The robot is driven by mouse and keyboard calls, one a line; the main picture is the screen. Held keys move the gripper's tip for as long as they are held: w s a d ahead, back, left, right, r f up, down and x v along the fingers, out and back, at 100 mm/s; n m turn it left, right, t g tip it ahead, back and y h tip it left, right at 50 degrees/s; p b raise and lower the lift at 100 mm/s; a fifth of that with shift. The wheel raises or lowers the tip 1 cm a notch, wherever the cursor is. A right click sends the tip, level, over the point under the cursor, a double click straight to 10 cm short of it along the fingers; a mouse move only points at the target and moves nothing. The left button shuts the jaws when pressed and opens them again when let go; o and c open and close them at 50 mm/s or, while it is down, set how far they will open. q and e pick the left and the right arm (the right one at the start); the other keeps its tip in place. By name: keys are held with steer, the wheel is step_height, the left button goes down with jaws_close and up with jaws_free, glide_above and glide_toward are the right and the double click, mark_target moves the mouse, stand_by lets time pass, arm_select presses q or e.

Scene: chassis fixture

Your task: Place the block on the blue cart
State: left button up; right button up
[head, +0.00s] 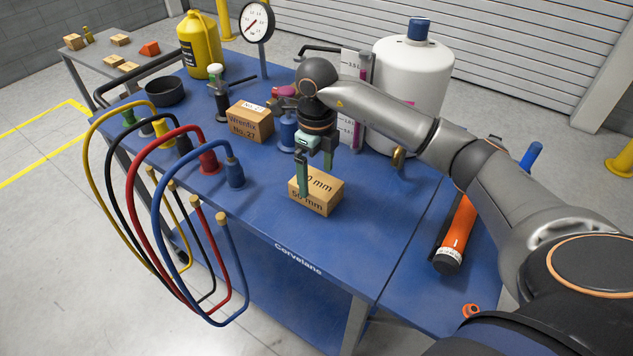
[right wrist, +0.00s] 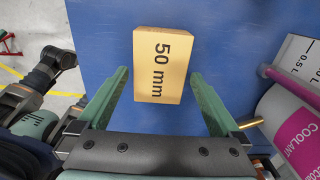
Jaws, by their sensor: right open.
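The block is a tan wooden box marked "50 mm" (head: 322,200); it rests on the blue top of the cart (head: 262,212), near its front edge. My right gripper (head: 315,180) comes down over the block with its green fingers open. In the right wrist view, the block (right wrist: 161,85) shows between the two fingertips, with a gap on each side. I cannot tell how far the tips reach down its sides. One finger hides part of the block in the head view.
A "Wrenfix" box (head: 250,122), a blue bottle-like item and a large white tank (head: 412,85) stand behind the block. Coloured hoses (head: 188,225) loop over the left front edge. An orange cylinder (head: 456,235) lies at the right. Blue surface around the block is clear.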

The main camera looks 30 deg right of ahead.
mark_target(316, 182)
step_height(316, 182, up, 9)
steer(key=shift+f, duration=0.15)
stand_by(0.4)
